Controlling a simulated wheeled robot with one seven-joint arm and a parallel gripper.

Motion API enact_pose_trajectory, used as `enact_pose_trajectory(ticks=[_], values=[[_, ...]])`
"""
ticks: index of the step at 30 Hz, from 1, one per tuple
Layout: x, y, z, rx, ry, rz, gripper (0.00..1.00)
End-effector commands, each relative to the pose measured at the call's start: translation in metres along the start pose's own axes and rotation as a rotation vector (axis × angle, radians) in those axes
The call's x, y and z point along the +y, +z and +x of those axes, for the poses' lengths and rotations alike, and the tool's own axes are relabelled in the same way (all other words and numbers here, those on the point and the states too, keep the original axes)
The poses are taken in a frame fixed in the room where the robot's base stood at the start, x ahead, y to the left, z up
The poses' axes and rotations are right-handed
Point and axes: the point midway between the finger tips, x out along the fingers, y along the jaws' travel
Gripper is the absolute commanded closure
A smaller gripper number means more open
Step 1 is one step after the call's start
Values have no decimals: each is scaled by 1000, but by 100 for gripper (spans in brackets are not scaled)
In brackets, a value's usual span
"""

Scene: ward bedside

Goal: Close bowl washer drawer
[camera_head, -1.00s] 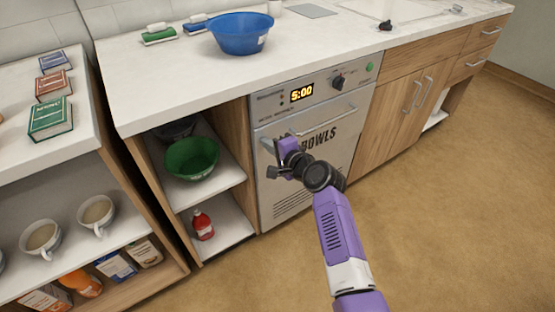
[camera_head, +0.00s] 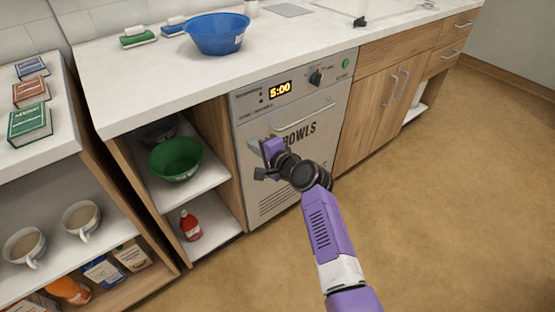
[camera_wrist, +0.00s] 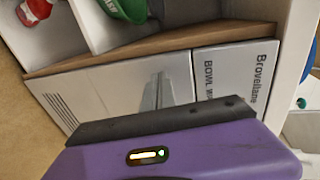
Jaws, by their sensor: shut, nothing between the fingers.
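The bowl washer (camera_head: 297,155) is a grey front marked BOWLS, set under the counter, with a bar handle (camera_head: 303,114) across its upper part. Its drawer front looks flush with the control panel above it. The panel shows 5:00 (camera_head: 280,90). My gripper (camera_head: 258,160) is in front of the left half of the drawer front, below the handle's left end. It is shut with nothing in it; whether it touches the front cannot be told. The wrist view shows the washer front (camera_wrist: 140,85) turned sideways, with the purple gripper body covering the lower part.
A blue bowl (camera_head: 218,34) stands on the counter (camera_head: 130,80). Left of the washer, an open shelf (camera_head: 207,187) holds a green bowl (camera_head: 174,159) and a red bottle (camera_head: 190,225). Wooden cabinets (camera_head: 372,115) stand on the right. The floor (camera_head: 450,200) there is clear.

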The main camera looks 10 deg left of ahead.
Motion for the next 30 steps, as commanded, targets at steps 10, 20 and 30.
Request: enact_pose_trajectory(ticks=[10, 20, 30], values=[[0, -1, -45, 1, 1, 2, 100], [2, -1, -93, 0, 3, 3, 100], [2, -1, -103, 0, 2, -1, 100]])
